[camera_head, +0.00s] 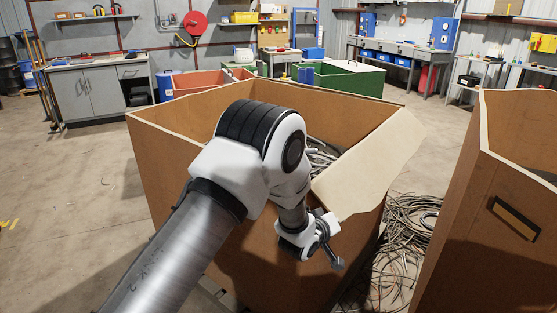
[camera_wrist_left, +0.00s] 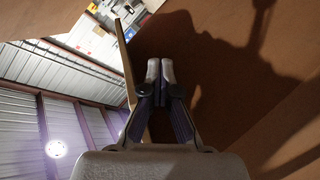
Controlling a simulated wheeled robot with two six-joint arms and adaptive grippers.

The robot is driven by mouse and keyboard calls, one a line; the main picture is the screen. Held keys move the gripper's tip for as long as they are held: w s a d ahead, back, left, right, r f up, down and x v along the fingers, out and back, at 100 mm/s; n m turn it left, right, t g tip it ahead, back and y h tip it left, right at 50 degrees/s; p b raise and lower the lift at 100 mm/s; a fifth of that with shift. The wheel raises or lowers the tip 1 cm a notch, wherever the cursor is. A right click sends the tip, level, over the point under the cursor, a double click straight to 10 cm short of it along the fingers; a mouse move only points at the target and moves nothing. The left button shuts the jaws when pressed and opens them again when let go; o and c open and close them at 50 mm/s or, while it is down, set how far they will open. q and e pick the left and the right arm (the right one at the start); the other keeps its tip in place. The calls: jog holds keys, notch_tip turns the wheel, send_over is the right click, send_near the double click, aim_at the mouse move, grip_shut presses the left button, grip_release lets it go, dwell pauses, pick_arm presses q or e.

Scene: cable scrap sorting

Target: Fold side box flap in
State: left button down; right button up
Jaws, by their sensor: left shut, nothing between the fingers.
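A large brown cardboard box (camera_head: 168,150) stands open in the middle of the head view, with grey cable scrap (camera_head: 320,158) inside. Its pale side flap (camera_head: 368,165) slants along the right side of the opening; I cannot tell which long edge is the hinge. My left arm reaches across the box from the lower left. My left gripper (camera_head: 337,262) is low in front of the box's near wall, below the flap's near end. In the left wrist view, its fingers (camera_wrist_left: 160,70) are together and empty, beside brown cardboard (camera_wrist_left: 225,60). My right gripper is out of view.
A second tall brown box (camera_head: 470,220) stands at the right. Loose cables (camera_head: 405,235) lie on the floor between the boxes. A green bin (camera_head: 345,82) and a red-brown bin (camera_head: 200,82) stand behind. The floor at left is clear.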

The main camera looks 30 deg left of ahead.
pick_arm(q)
jog(key=d+r+p, duration=0.1)
jog(key=r, duration=0.1)
jog(key=d+r+p, duration=0.2)
jog(key=r, duration=0.1)
jog(key=shift+s+d+r, duration=0.25)
jog(key=shift+d+r, duration=0.1)
jog(key=a+r+p, duration=0.3)
jog(key=r+p, duration=0.2)
jog(key=r, duration=0.3)
jog(key=a+r+p, duration=0.3)
jog(key=r+p, duration=0.2)
jog(key=r, duration=0.3)
jog(key=w+a+p, duration=0.2)
jog(key=a, duration=0.8)
jog(key=w+a+f+b, duration=0.1)
jog(key=a+f+b, duration=0.4)
jog(key=a+f, duration=0.35)
jog(key=s+r+p, duration=0.3)
jog(key=r+p, duration=0.4)
jog(key=shift+s+d, duration=0.25)
jog(key=shift+s, duration=0.15)
jog(key=shift+f, duration=0.15)
